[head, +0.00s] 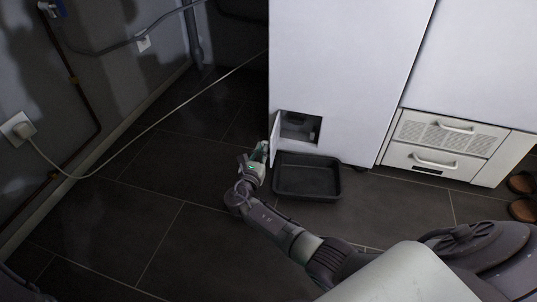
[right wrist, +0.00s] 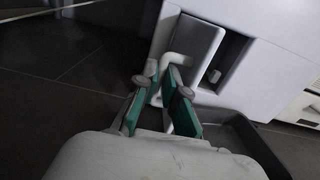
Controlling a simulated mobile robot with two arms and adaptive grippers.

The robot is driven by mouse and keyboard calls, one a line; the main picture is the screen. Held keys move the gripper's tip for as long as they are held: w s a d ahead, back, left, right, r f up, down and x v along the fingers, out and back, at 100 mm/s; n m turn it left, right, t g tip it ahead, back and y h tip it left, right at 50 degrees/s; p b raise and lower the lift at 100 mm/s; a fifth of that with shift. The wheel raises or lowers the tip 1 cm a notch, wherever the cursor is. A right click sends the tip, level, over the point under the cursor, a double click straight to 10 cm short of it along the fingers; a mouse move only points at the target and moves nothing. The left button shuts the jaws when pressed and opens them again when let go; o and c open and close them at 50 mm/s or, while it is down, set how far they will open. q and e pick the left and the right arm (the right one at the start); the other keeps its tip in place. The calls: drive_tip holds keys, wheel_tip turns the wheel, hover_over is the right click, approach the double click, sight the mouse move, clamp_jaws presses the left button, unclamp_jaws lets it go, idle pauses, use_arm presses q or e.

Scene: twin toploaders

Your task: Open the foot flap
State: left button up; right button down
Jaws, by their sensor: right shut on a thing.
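The foot flap (head: 275,136) is a small white door at the bottom left of the white machine (head: 340,70). It stands swung outward on its left side, and the dark recess (head: 299,126) behind it is exposed. In the right wrist view the flap (right wrist: 196,42) shows its grey inner or front face, with a white bent handle (right wrist: 177,59). My right gripper (head: 263,152) is at the flap's free edge. In the right wrist view its green-padded fingers (right wrist: 160,78) are shut on the handle, which partly hides between them. My left gripper is not in view.
A black shallow tray (head: 307,194) lies on the floor below the recess, just right of my gripper. A white cable (head: 130,139) runs across the left. A white drawer unit (head: 438,160) and brown slippers (head: 522,182) are at right.

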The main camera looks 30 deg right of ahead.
drive_tip(key=w+m+g+h+b, duration=0.1)
drive_tip(key=w+a+m+g+h+b, duration=0.1)
drive_tip(key=g, duration=0.1)
drive_tip(key=shift+w+r+m, duration=0.1)
drive_tip(key=shift+w+m, duration=0.1)
drive_tip(key=shift+m, duration=0.1)
drive_tip(key=shift+w, duration=0.1)
drive_tip(key=c, duration=1.3)
unclamp_jaws()
drive_tip(key=shift+o, duration=0.3)
drive_tip(key=shift+a, duration=0.1)
